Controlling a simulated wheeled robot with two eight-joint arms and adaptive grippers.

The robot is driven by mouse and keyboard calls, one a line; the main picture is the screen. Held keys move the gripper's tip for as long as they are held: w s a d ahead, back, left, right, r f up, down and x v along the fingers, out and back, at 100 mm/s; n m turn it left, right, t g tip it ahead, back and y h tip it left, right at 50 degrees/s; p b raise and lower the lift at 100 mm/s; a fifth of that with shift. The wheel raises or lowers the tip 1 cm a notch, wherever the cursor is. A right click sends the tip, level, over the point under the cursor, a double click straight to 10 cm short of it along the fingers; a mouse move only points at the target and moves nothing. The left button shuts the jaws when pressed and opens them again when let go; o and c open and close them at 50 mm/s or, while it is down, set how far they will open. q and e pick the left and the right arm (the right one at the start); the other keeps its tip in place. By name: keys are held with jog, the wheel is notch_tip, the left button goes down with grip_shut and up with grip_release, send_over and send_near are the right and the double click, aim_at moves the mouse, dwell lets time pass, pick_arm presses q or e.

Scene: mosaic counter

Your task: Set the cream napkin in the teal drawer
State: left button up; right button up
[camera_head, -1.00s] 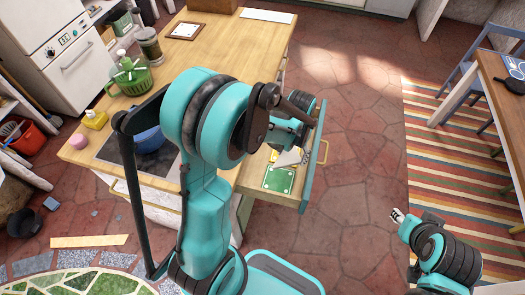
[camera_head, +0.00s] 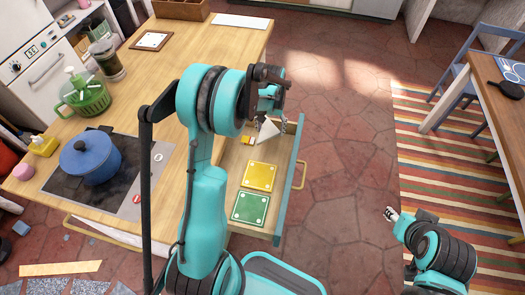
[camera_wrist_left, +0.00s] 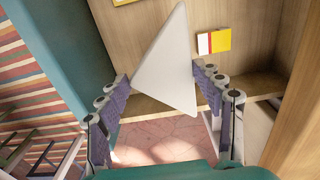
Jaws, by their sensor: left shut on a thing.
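The cream napkin (camera_head: 267,131) looks like a pale folded triangle. My left gripper (camera_head: 273,122) is shut on it over the far end of the open teal drawer (camera_head: 291,187). In the left wrist view the napkin (camera_wrist_left: 168,62) stands between the two fingers of my left gripper (camera_wrist_left: 165,92), with the drawer's wooden interior behind it. I cannot tell whether its tip touches the drawer floor. My right gripper (camera_head: 391,214) is small and far from the drawer, at the lower right; its opening is unclear.
The drawer holds a yellow square (camera_head: 259,176), a green square (camera_head: 250,208) and a small yellow, white and red item (camera_head: 248,140). A blue pot (camera_head: 90,160) sits on the cooktop. The floor right of the drawer is clear.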

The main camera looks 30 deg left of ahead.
aim_at(270, 147)
pick_arm(q)
notch_tip(270, 147, down, 8)
jog(key=b, duration=0.2)
jog(key=shift+s+b, duration=0.1)
jog(key=shift+b, duration=0.3)
jog(key=shift+f, duration=0.25)
jog(key=shift+f, duration=0.15)
jog(key=o, duration=0.9)
